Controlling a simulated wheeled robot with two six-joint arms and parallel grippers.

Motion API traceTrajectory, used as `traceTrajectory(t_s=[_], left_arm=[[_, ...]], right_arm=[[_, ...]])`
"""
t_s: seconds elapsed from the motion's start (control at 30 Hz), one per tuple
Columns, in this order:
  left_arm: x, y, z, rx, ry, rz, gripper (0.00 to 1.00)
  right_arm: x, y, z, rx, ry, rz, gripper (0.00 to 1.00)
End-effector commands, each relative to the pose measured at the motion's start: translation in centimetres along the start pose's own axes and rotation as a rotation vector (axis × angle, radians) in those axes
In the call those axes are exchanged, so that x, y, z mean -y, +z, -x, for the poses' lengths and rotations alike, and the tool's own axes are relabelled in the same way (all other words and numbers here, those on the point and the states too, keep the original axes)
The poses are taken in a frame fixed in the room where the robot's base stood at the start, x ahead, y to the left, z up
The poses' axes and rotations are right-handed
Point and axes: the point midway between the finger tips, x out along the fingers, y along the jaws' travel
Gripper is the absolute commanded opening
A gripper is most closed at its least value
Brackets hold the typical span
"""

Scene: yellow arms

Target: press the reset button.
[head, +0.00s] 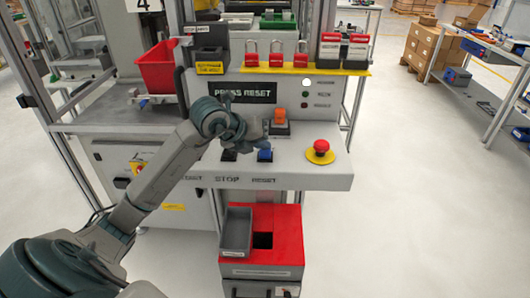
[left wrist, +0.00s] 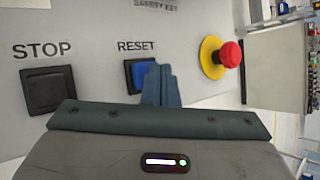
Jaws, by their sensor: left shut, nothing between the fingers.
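The blue reset button (head: 265,156) sits in a dark frame on the grey sloped console, above a RESET label at the panel's front edge. It also shows in the left wrist view (left wrist: 138,74), under its own RESET label. My left gripper (head: 256,132) is shut and empty, over the console just behind the button in the head view. In the left wrist view its closed fingertips (left wrist: 160,70) overlap the button's right edge and hide part of it. I cannot tell whether they touch it. My right gripper is not in view.
A black STOP button (left wrist: 48,90) is left of the reset button. A red emergency stop (head: 321,146) on a yellow base is to the right. An orange switch (head: 280,116) stands behind. A display (head: 242,93) reads PRESS RESET. A red bin (head: 160,67) hangs at left.

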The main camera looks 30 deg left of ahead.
Motion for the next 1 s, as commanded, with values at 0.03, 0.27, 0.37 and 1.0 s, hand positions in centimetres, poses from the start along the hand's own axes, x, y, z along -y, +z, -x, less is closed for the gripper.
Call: traceTrajectory(t_s=[0.03,0.27,0.37,1.0], left_arm=[[-0.03,-0.03,-0.04,0.0,0.0,0.0,0.0],[-0.18,-0.17,-0.24,0.0,0.0,0.0,0.0],[-0.24,-0.24,-0.33,0.0,0.0,0.0,0.0],[-0.47,-0.49,-0.64,-0.001,0.0,0.0,0.0]], right_arm=[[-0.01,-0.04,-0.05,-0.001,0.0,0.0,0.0],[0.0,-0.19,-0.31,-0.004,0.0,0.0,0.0],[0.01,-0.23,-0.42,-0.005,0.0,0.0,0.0],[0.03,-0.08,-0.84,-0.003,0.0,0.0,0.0]])
